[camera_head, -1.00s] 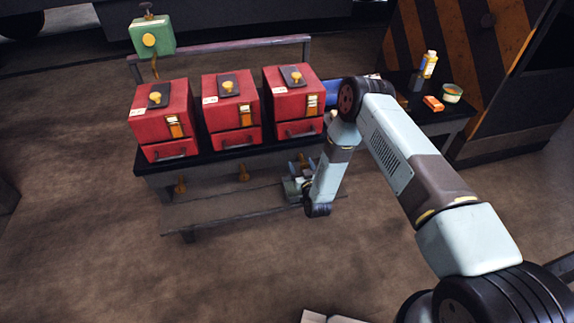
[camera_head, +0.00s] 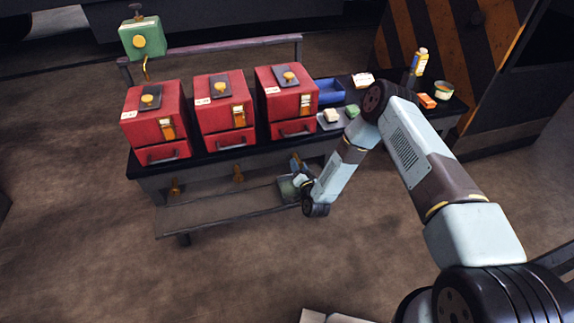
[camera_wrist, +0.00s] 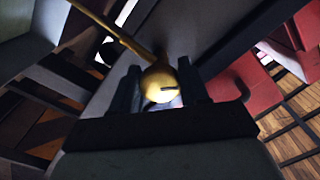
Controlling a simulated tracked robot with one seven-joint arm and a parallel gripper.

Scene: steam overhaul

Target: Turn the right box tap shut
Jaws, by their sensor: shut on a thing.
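Three red boxes stand in a row on the bench: left (camera_head: 155,122), middle (camera_head: 224,112) and right (camera_head: 287,100). Brass taps hang below the bench edge under the left box (camera_head: 175,188) and the middle box (camera_head: 239,173). The tap under the right box is hidden in the head view by my gripper (camera_head: 297,168). In the wrist view, a yellow brass tap (camera_wrist: 160,84) with a rounded end sits between the two dark fingers of my gripper (camera_wrist: 160,90), which is shut on it. A thin yellow rod runs from it to the upper left.
The bench (camera_head: 200,157) has a lower shelf (camera_head: 215,211) below my gripper. A green box (camera_head: 142,40) stands at the back left. The floor in front is clear.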

